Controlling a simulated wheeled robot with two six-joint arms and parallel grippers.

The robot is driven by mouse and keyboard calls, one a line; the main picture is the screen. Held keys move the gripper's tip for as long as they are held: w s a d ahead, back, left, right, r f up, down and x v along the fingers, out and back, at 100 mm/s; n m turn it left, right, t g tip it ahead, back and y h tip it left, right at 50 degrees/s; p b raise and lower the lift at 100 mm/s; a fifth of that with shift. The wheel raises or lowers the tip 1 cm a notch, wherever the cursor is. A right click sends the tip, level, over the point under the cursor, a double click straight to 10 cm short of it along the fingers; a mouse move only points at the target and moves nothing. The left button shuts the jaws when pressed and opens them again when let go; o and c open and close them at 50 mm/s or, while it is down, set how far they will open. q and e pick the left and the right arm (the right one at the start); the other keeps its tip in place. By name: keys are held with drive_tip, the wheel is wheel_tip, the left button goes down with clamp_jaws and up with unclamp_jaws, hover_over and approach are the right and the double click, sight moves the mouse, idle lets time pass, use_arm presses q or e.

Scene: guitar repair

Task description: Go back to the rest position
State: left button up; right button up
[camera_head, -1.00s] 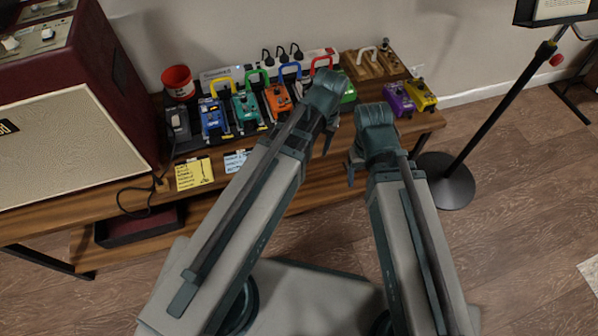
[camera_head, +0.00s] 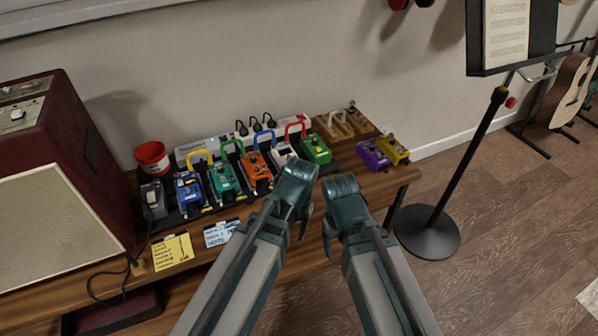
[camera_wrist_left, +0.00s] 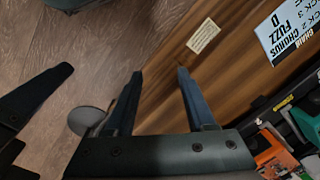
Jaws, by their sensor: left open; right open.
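My left gripper (camera_head: 300,215) is in front of the wooden bench (camera_head: 290,265), near its front edge in the head view. In the left wrist view, its two fingers (camera_wrist_left: 160,75) are spread with nothing between them. My right gripper (camera_head: 328,232) is just to its right, also in front of the bench, apart from the pedals and holding nothing visible. Its dark fingers (camera_wrist_left: 32,105) appear at the left of the left wrist view. Both arms reach up from the bottom of the head view.
Several colored pedals, including a green one (camera_head: 315,148), stand on the bench behind the grippers. A purple pedal (camera_head: 373,155) sits further right. An amplifier (camera_head: 60,190) is at left. A music stand (camera_head: 430,225) stands on the floor at right, with free floor around it.

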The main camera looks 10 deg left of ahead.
use_arm(q)
drive_tip(key=s+r+p, duration=0.2)
drive_tip(key=r+p, duration=1.3)
drive_tip(key=s+d+r+m+p, duration=0.1)
drive_tip(key=s+r+p, duration=0.1)
drive_tip(key=r+p, duration=1.3)
